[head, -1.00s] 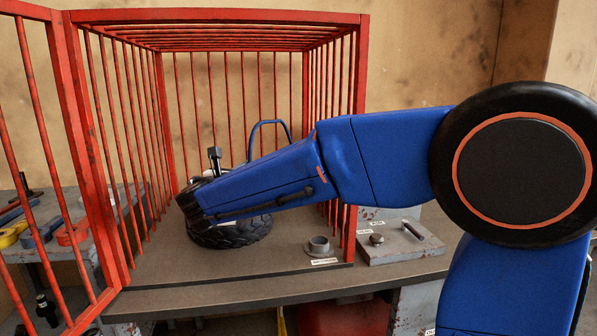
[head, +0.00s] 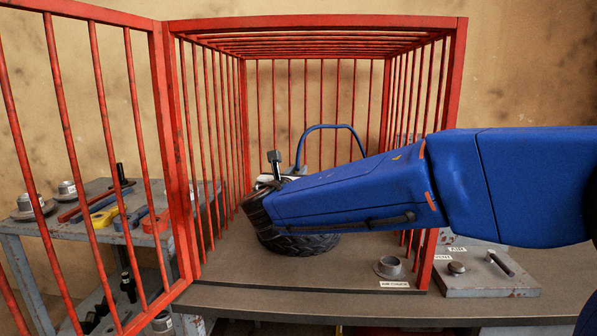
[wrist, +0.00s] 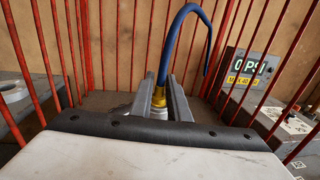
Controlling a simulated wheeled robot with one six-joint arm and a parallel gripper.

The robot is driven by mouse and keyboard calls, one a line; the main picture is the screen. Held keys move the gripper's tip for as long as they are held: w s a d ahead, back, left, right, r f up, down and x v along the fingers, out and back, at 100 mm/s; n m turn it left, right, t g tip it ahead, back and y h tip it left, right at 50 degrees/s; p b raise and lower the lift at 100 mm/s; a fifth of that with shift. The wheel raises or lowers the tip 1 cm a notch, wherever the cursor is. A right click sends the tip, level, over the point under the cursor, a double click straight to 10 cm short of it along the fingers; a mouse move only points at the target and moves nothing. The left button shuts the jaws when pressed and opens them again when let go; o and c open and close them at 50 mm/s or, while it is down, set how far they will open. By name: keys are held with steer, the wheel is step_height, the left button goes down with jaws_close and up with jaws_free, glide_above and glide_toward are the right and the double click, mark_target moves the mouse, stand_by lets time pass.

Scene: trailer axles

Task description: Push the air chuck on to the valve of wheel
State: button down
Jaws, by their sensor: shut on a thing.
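My gripper (wrist: 160,88) is shut on the air chuck (wrist: 158,97), which shows a brass-coloured fitting with a pale part below it and a blue hose rising from it. In the head view the wheel (head: 300,243), a black tyre, lies flat on the cage floor, and my arm reaches over it from the right. The blue hose (head: 330,127) arches behind my arm. My arm hides the fingers and most of the wheel's top in the head view. The valve is hidden, so I cannot tell whether the chuck touches it.
A red barred cage (head: 315,24) surrounds the wheel, its barred door open at left. An empty ring holder (head: 390,267) labelled for the air chuck stands front right. A control block (head: 485,276) is outside right. A gauge (wrist: 248,72) reads 0 PSI. A tool bench (head: 95,208) is at left.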

steer(key=shift+f, duration=2.65)
steer(key=shift+f, duration=1.3)
steer(key=c, duration=1.6)
jaws_free()
